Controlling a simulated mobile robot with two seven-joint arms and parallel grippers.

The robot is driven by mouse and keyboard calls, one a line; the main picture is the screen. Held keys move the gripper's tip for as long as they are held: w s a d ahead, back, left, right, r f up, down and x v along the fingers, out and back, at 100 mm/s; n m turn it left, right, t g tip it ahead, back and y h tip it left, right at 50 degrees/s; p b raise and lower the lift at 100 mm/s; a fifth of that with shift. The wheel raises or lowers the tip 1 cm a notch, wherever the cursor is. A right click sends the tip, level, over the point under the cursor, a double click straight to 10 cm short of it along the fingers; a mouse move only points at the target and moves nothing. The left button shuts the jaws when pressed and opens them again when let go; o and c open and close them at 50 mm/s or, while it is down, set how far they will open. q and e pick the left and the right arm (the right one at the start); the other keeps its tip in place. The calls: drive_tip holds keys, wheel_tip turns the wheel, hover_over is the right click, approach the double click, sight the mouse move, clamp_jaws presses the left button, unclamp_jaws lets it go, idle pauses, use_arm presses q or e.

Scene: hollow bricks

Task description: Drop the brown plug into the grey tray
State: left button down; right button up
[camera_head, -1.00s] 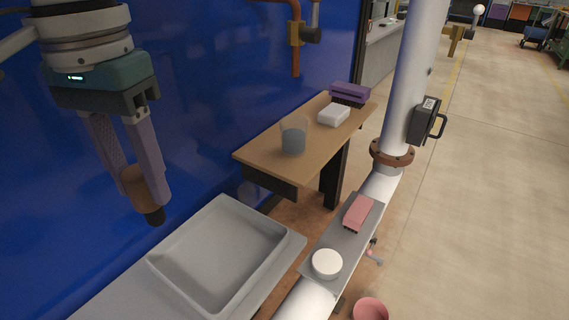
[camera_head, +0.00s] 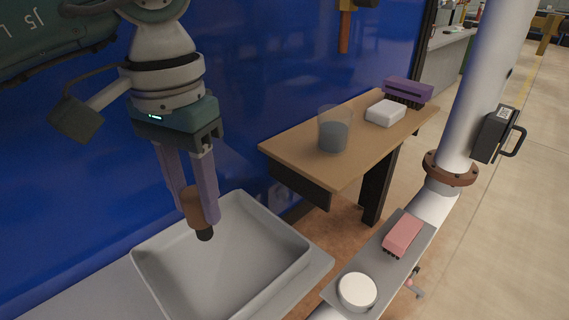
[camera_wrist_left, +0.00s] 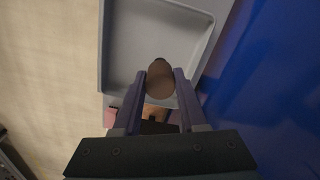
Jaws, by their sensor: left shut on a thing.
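The brown plug (camera_head: 193,205) has a dark lower end and is held between the fingers of my left gripper (camera_head: 203,215). The plug also shows in the left wrist view (camera_wrist_left: 160,80), between the fingertips. The grey tray (camera_head: 290,270) is a shallow rectangular tray with raised walls. In the head view the plug hangs in front of the tray's upper part, above it. In the left wrist view the tray (camera_wrist_left: 209,50) lies beyond the plug. My right gripper is not in view.
A wooden table (camera_head: 290,148) holds a glass with grey contents (camera_head: 333,132), a white block (camera_head: 385,112) and a purple brush (camera_head: 408,90). A grey plate (camera_head: 380,262) on a white pipe carries a pink brush (camera_head: 403,235) and a white round thing (camera_head: 357,291). A blue wall stands behind.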

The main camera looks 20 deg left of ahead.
use_arm(q)
drive_tip(key=shift+f, duration=0.2)
drive_tip(key=shift+c, duration=1.9)
unclamp_jaws()
drive_tip(key=shift+w, duration=0.1)
wheel_tip(320, 180, up, 10)
